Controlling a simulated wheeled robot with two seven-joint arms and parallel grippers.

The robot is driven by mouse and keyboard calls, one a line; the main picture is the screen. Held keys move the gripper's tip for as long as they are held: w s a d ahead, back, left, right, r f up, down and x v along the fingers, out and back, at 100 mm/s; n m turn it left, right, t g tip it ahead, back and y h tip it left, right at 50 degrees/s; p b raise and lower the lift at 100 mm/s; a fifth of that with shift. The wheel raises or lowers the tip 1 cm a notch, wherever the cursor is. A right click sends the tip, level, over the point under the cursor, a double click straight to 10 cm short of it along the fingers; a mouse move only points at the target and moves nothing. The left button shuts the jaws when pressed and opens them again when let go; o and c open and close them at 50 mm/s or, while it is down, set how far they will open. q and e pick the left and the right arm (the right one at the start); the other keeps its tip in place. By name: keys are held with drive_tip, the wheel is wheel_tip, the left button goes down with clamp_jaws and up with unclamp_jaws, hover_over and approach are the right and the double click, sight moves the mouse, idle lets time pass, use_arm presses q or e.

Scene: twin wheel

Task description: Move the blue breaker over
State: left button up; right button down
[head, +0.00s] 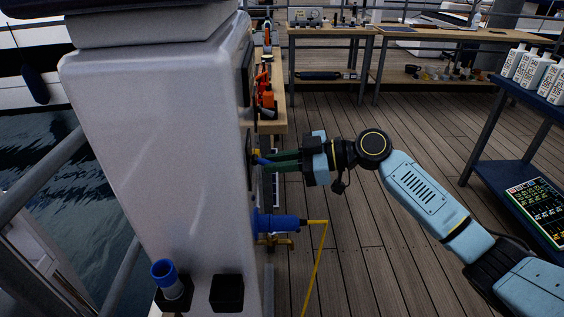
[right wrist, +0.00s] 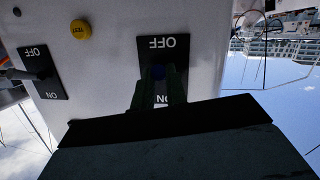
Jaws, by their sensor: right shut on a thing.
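The white power pedestal (head: 165,130) stands at left centre in the head view. My right gripper (head: 272,160) reaches its right-hand face from the right, its green fingers closed at the panel. In the right wrist view, the blue breaker lever (right wrist: 158,72) shows as a small blue patch between the fingertips (right wrist: 158,84). It sits on a black plate (right wrist: 172,44) lettered OFF and ON, seen upside down. The fingers hide most of the lever and part of the ON lettering, so I cannot tell its exact position. My left gripper is out of view.
A second plate with a black lever (right wrist: 38,72) and a yellow TEST button (right wrist: 80,30) are beside the breaker. Below, a blue plug (head: 277,222) with a yellow cable (head: 318,260) sticks out of the pedestal. A blue shelf cart (head: 500,150) stands right; deck between is clear.

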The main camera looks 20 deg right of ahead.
drive_tip(key=c, duration=1.4)
unclamp_jaws()
drive_tip(key=shift+w+d+f, duration=0.1)
drive_tip(key=shift+d+f, duration=0.4)
drive_tip(key=shift+a, duration=0.2)
drive_tip(key=v, duration=1.4)
drive_tip(key=shift+d+b, duration=0.15)
drive_tip(key=shift+b, duration=0.3)
drive_tip(key=shift+f, duration=0.1)
